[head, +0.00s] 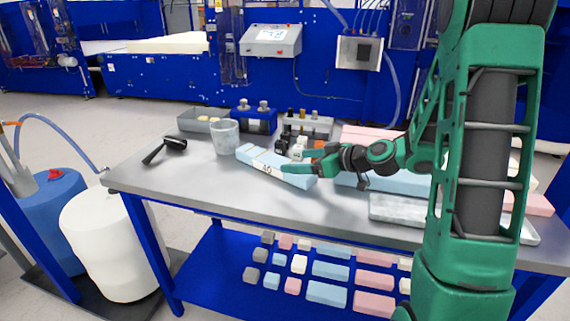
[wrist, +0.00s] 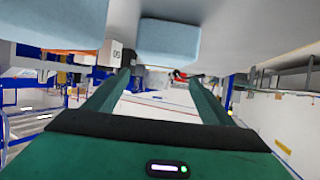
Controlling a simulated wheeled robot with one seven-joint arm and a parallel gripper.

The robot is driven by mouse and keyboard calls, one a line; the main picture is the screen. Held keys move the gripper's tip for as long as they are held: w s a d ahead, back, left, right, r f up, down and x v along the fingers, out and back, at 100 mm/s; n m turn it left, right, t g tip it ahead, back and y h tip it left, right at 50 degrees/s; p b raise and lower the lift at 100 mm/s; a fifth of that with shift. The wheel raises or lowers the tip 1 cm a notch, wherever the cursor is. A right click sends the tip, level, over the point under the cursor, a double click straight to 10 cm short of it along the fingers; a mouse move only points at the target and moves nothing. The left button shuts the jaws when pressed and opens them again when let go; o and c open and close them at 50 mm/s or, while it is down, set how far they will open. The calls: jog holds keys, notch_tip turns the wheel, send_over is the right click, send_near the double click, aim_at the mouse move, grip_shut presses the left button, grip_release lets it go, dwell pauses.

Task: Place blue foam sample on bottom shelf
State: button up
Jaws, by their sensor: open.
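In the wrist view a blue foam block (wrist: 168,40) appears just beyond and between the open fingers (wrist: 158,80). The blue bottom shelf (head: 205,262) is under the table and holds rows of small grey, pink, blue and white foam blocks (head: 325,293).
More blue and pink foam and a metal tray (head: 395,209) lie to the right. The shelf's left part is bare.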

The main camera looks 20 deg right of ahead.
aim_at(280, 161)
jog(key=shift+s+d+f, duration=0.2)
jog(key=shift+s+d, duration=0.3)
jog(key=shift+s, duration=0.1)
jog(key=shift+r+x, duration=0.1)
jog(key=shift+x, duration=2.6)
jog(key=shift+r+x, duration=0.15)
jog(key=shift+x, duration=2.55)
jog(key=shift+a, duration=0.1)
jog(key=c, duration=1.2)
jog(key=shift+r, duration=0.15)
jog(key=shift+c, duration=0.2)
